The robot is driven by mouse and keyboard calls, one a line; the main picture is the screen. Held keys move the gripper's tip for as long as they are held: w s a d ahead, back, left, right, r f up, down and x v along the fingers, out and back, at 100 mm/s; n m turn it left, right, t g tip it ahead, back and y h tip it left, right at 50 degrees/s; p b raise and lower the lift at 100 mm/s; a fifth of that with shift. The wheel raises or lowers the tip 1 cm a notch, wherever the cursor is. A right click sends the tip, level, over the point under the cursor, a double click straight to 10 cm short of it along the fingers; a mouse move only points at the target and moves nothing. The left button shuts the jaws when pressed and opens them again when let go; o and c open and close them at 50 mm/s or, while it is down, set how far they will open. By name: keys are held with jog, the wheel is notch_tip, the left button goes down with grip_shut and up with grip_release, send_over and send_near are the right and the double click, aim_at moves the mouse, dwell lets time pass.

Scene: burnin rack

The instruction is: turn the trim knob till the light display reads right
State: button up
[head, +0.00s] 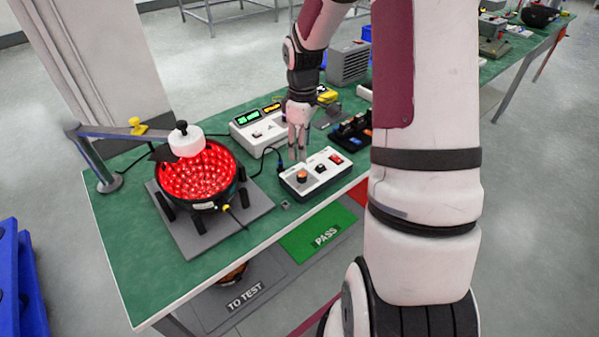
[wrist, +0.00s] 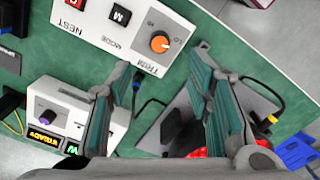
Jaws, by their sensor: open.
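The white control box (head: 318,175) is on the green bench and carries the orange trim knob (head: 302,177). In the wrist view the knob (wrist: 160,42) shows beside the word TRIM, with a pale mark on its face. My gripper (head: 297,152) points down just above and behind the box. In the wrist view its two fingers (wrist: 160,72) are spread and empty, with the knob beyond the tips and apart from them. A black bowl-shaped lamp (head: 197,178) glows red all over. The white meter box (head: 259,128) has a green and a yellow readout; its digits are too small to read.
The lamp stands on a grey plate (head: 240,220) under a clamp arm (head: 120,132). A black cable runs near the control box. A black tray of parts (head: 352,132) lies close on the right. A green PASS mat (head: 318,235) and a grey TO TEST bin (head: 240,297) are below the front edge.

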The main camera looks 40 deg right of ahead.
aim_at(302, 174)
notch_tip(302, 174, down, 10)
jog(key=shift+f, duration=0.15)
dwell(0.3)
grip_shut()
